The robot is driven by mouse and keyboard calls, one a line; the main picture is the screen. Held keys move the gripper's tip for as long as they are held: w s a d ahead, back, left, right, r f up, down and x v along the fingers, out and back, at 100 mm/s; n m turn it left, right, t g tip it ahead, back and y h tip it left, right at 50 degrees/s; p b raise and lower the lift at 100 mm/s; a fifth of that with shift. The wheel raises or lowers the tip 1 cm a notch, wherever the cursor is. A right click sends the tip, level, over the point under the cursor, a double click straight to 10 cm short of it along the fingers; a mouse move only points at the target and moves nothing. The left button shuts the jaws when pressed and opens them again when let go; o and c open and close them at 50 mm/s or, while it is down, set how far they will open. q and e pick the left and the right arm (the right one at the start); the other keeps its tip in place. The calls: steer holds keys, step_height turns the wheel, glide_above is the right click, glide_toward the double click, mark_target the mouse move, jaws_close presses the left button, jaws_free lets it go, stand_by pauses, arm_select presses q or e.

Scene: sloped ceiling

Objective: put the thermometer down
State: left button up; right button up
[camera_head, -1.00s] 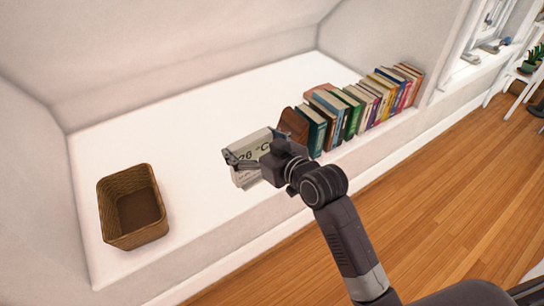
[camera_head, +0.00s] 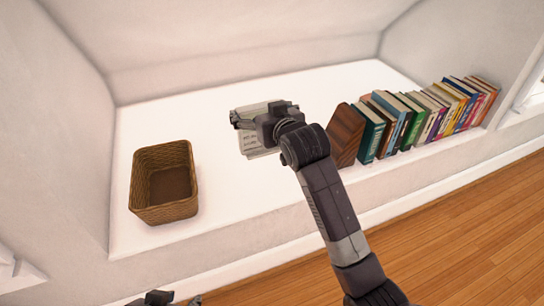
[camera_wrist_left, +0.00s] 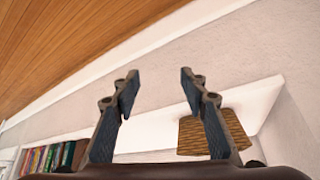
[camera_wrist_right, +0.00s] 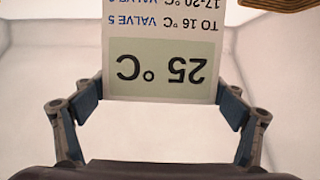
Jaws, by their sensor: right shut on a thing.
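The thermometer (camera_head: 254,144) is a pale flat panel, seen partly behind my right gripper (camera_head: 250,122) over the white ledge. In the right wrist view the thermometer (camera_wrist_right: 162,70) shows "25 °C" upside down with printed lines above it. The fingers of my right gripper are shut on its two side edges. I cannot tell whether its lower edge touches the ledge. My left gripper (camera_wrist_left: 158,90) is open and empty in the left wrist view. In the head view only its tips show at the bottom edge.
The white ledge (camera_head: 260,195) runs under a sloped wall. A wicker basket (camera_head: 163,182) stands on it at left. A row of several books (camera_head: 420,120) with a brown wooden bookend (camera_head: 346,134) stands at right. The ledge between basket and bookend is mostly clear.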

mark_target(263, 149)
arm_select(q)
steer(key=w+d+r+t+h+b, duration=0.1)
steer(key=w+d+r+t, duration=0.15)
steer(key=w+r, duration=0.2)
steer(key=w+d+r+t+h+b, duration=0.1)
steer(key=w+r+t, duration=0.3)
steer(key=w, duration=0.2)
arm_select(e)
step_height(263, 149, down, 7)
steer(key=shift+f, duration=0.2)
step_height(263, 149, down, 5)
steer(key=shift+f+b, duration=0.1)
steer(key=shift+b, duration=0.9)
arm_select(q)
steer(key=w+d+r+t+h, duration=0.1)
steer(key=r+t, duration=0.3)
steer(key=r, duration=0.4)
steer(key=d+r+t+h+b, duration=0.1)
steer(key=r+t, duration=0.3)
steer(key=r, duration=0.5)
steer(key=shift+w+d+m+h, duration=0.3)
steer(key=shift+w+d+h, duration=0.1)
steer(key=shift+d, duration=0.1)
arm_select(e)
step_height(263, 149, down, 4)
steer(key=shift+r, duration=0.2)
arm_select(q)
steer(key=shift+t, duration=0.25)
